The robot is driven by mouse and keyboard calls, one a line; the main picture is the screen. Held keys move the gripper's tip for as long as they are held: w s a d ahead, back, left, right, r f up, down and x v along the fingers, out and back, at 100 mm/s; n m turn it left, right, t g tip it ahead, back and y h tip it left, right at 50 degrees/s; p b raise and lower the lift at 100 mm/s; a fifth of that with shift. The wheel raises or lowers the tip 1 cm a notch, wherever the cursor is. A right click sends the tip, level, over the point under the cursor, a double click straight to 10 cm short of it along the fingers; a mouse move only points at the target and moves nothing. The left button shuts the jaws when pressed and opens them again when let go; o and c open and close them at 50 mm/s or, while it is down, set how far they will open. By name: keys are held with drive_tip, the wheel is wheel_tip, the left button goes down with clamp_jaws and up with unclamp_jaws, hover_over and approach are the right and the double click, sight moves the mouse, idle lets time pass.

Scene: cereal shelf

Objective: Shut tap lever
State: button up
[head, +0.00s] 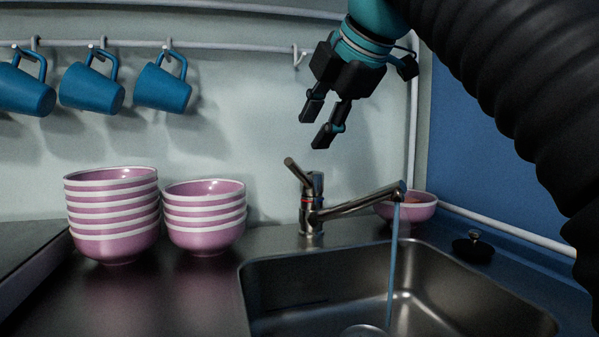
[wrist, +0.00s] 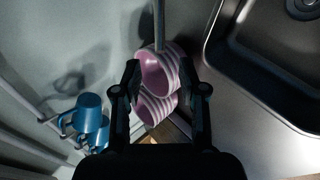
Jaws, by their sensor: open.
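The metal tap (head: 312,215) stands upright at the back edge of the sink. Its lever (head: 297,172) is tilted up, pointing to the upper left. The spout reaches right, and a stream of water (head: 391,265) runs from its end into the sink. My gripper (head: 315,125) is open and empty. It hangs above the lever, apart from it, with its fingers pointing down and left. In the wrist view my gripper (wrist: 160,70) shows two spread fingers. A narrow grey bar (wrist: 158,24) shows beyond them there; I cannot tell which tap part it is.
Two stacks of pink bowls (head: 112,215) stand on the counter left of the tap. A pink bowl (head: 412,207) sits behind the spout. Blue mugs (head: 92,86) hang from a rail at upper left. A black plug (head: 473,247) lies right of the sink (head: 500,300).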

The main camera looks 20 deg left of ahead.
sight(300, 174)
drive_tip(key=b+x, duration=0.3)
drive_tip(key=x, duration=1.1)
drive_tip(key=shift+r, duration=0.15)
clamp_jaws()
